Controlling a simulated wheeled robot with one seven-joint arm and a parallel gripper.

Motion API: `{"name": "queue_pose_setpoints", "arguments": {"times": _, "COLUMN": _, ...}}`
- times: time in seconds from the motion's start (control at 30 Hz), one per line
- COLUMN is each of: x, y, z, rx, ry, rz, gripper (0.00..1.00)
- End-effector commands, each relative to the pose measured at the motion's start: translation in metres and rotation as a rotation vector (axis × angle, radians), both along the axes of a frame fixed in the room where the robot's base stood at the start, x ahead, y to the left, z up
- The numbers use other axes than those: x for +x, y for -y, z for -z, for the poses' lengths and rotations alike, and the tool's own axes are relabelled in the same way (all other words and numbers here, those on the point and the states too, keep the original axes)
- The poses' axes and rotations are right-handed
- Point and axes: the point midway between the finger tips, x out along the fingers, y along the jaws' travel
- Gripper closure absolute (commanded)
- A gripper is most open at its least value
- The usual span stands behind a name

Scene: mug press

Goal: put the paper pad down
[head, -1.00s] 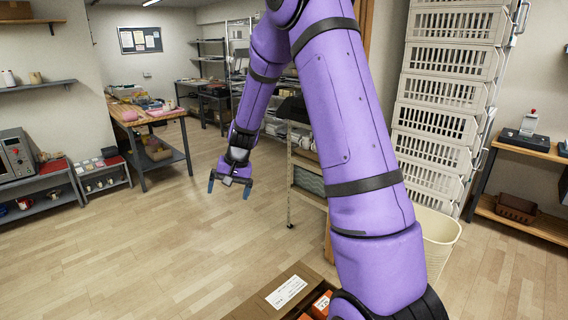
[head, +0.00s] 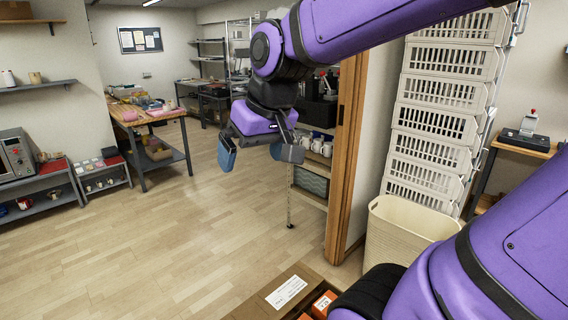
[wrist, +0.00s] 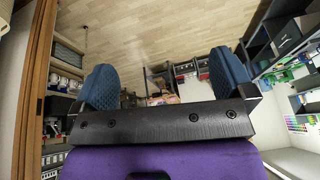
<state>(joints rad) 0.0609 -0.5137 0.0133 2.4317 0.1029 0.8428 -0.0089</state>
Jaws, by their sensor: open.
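My gripper (head: 257,157) hangs in the upper middle of the head view, above open floor and in front of the shelving by the door frame. Its two blue finger pads are spread apart. The wrist view also shows my gripper (wrist: 164,78) with wide pads and nothing held between them. I cannot make out a paper pad in either view.
A wooden workbench (head: 128,118) with several small items stands at the back left. An open cardboard box (head: 262,301) is at the bottom, with a cream bin (head: 405,225) to its right. Stacked white crates (head: 440,125) stand behind the bin. The middle floor is clear.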

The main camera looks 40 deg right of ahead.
Motion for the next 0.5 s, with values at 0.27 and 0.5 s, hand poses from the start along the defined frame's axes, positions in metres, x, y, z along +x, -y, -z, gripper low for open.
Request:
{"name": "queue_pose_setpoints", "arguments": {"times": 0.27, "x": -0.064, "y": -0.001, "z": -0.006, "rx": -0.071, "ry": 0.066, "rz": -0.061, "gripper": 0.00}}
{"name": "queue_pose_setpoints", "arguments": {"times": 0.5, "x": -0.078, "y": 0.000, "z": -0.005, "rx": -0.088, "ry": 0.078, "rz": -0.072, "gripper": 0.00}}
